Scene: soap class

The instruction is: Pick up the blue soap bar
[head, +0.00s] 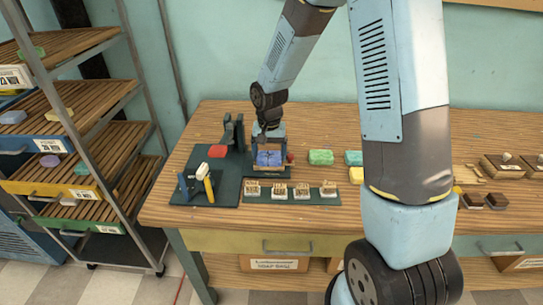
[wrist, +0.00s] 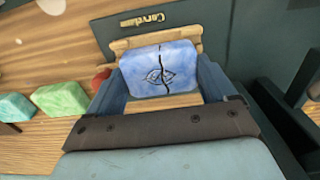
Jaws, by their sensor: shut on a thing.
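The blue soap bar (wrist: 158,68) has an eye-like mark and a dark wavy line down its face. In the wrist view it sits between the two fingers of my gripper (wrist: 160,82), which are shut on its left and right sides. In the head view the blue soap bar (head: 268,158) shows below my gripper (head: 268,150), over a small wooden holder (head: 267,169) on a dark mat. The wooden holder (wrist: 150,40) also shows behind the bar in the wrist view. I cannot tell whether the bar touches the holder.
Several small stamps (head: 303,191) stand in front on a dark strip. A yellow-handled tool (head: 204,178) stands at the left. A slatted rack (head: 80,140) stands left of the table.

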